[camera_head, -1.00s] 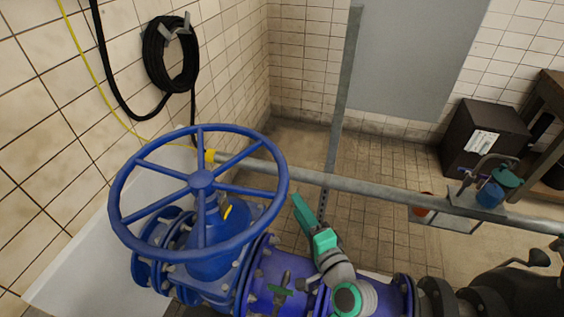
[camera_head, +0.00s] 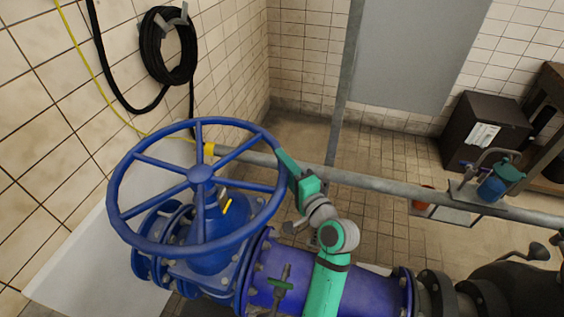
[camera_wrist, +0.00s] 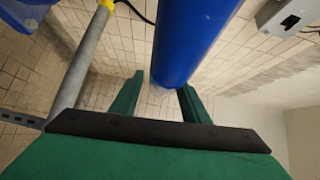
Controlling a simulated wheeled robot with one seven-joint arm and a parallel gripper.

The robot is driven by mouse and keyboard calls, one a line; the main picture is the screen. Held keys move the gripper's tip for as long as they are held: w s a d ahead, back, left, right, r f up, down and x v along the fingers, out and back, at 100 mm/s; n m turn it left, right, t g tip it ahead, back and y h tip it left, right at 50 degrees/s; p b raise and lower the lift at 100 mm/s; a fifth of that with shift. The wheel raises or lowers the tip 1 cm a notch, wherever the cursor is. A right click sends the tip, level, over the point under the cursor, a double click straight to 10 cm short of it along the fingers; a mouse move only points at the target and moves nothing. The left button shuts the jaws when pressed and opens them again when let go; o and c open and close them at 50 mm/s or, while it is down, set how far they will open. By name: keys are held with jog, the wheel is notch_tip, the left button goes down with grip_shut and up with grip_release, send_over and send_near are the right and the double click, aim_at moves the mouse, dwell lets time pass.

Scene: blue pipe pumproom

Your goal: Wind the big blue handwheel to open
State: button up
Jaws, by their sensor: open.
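The big blue handwheel (camera_head: 201,176) sits on top of a blue valve body (camera_head: 208,238) at the left in the head view. My gripper (camera_head: 286,164) is at the right side of the wheel's rim, with its green fingers reaching to the rim. In the wrist view, my open gripper (camera_wrist: 160,98) has its two green fingers on either side of a thick blue bar, the wheel's rim (camera_wrist: 190,40). Whether the fingers touch the rim cannot be told.
A grey pipe rail (camera_head: 380,183) runs behind the valve, with a post (camera_head: 345,90) rising from it. The blue pipe (camera_head: 375,292) runs to the right below my arm. A coiled black hose (camera_head: 168,45) hangs on the tiled wall. A dark box (camera_head: 485,132) stands back right.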

jog(key=shift+w+a, duration=0.25)
jog(key=shift+w, duration=0.35)
